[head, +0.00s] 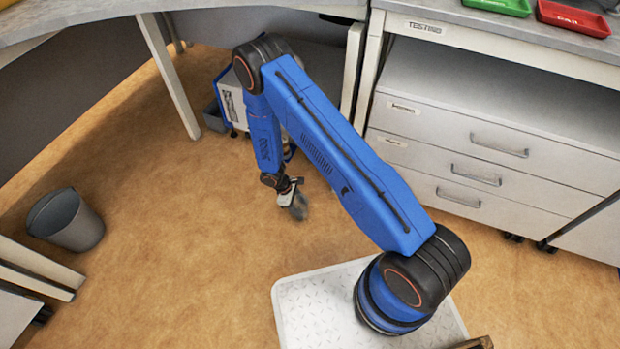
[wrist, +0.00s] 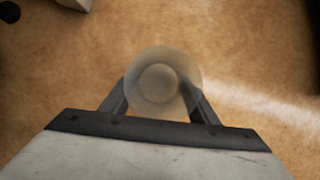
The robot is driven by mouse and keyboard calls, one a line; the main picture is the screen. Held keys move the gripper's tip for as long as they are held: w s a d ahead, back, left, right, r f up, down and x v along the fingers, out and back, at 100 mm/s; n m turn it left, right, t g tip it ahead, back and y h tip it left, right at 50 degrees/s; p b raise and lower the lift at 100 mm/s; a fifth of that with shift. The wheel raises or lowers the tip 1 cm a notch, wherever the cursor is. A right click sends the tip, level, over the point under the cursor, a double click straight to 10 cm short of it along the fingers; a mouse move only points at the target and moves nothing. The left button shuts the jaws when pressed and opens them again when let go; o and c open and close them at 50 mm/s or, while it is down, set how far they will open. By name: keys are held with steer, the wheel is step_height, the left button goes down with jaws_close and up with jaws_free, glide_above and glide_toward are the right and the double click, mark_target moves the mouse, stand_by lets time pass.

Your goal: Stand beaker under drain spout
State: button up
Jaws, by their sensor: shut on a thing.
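My gripper (head: 291,194) hangs above the brown floor, in front of the blue forearm's lower end. It is shut on a clear round beaker (head: 298,207), which shows blurred in the head view. In the wrist view the beaker (wrist: 160,84) sits between the two dark fingers (wrist: 160,104), seen along its axis as a pale see-through disc with a smaller circle inside. I cannot tell if it holds liquid. No drain spout shows in either view.
A grey bin (head: 66,220) stands on the floor at the left. A white drawer bench (head: 480,150) labelled TESTING stands at the right, with a green tray (head: 497,5) and a red tray (head: 573,16) on top. A curved desk (head: 70,18) is at upper left. The floor between is clear.

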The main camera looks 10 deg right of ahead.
steer(key=w, duration=0.1)
steer(key=n, duration=0.1)
steer(key=w+a+n, duration=0.1)
steer(key=shift+w+f+t, duration=0.3)
steer(key=shift+w+t, duration=0.05)
steer(key=shift+t, duration=0.05)
steer(key=shift+n, duration=0.3)
steer(key=w+d, duration=0.2)
steer(key=w, duration=0.2)
steer(key=w+d, duration=0.6)
steer(key=w, duration=0.1)
steer(key=shift+w+d, duration=0.15)
steer(key=shift+w, duration=0.2)
steer(key=w+d, duration=0.2)
steer(key=w, duration=0.1)
steer(key=shift+w+d, duration=0.1)
steer(key=shift+d, duration=0.05)
steer(key=shift+a+f, duration=0.2)
steer(key=shift+f, duration=0.55)
steer(key=shift+f, duration=0.15)
steer(key=o, duration=1)
